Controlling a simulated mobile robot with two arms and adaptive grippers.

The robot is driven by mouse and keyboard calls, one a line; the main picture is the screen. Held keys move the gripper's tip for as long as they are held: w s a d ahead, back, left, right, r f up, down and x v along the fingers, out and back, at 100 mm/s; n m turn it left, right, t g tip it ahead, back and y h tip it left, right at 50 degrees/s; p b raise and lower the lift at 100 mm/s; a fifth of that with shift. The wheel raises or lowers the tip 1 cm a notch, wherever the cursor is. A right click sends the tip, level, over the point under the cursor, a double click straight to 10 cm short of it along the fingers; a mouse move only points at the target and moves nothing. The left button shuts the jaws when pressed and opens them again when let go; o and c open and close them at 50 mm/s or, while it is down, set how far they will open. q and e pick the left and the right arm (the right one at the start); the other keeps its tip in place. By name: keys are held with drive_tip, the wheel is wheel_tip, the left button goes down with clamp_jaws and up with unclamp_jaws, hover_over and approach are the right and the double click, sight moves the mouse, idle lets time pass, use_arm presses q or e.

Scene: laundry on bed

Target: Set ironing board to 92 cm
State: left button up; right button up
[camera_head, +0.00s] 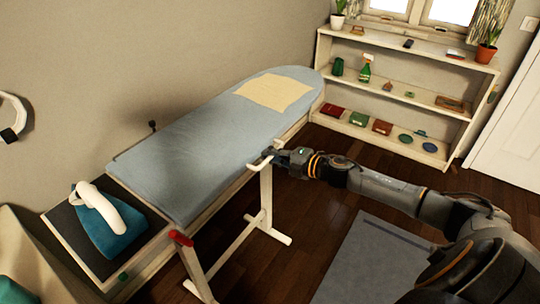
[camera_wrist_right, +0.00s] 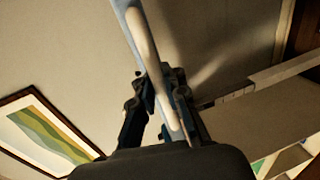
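The ironing board (camera_head: 205,140) has a blue-grey cover and white legs (camera_head: 265,200), and stands along the wall. A white handle (camera_head: 259,164) sticks out from its near long side. A red-gripped lever (camera_head: 181,238) is at its front corner. My right gripper (camera_head: 272,153) is at the white handle. In the right wrist view, a pale bar (camera_wrist_right: 149,50) runs between my right gripper's fingers (camera_wrist_right: 162,92), which appear closed against both its sides. No height marking is readable. My left gripper is not in view.
An iron (camera_head: 98,215) stands on the board's end tray (camera_head: 62,222). A cream cloth (camera_head: 273,92) lies at the far end. A white shelf (camera_head: 390,90) with several small items stands at the back right. A grey mat (camera_head: 375,262) lies on the dark floor.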

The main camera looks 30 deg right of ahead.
drive_tip(key=o, duration=0.4)
drive_tip(key=shift+d+r, duration=0.15)
drive_tip(key=shift+r, duration=0.25)
drive_tip(key=shift+c, duration=0.2)
drive_tip(key=shift+o, duration=0.5)
drive_tip(key=shift+s, duration=0.25)
drive_tip(key=shift+f, duration=0.2)
drive_tip(key=v, duration=1.2)
drive_tip(key=shift+r, duration=0.15)
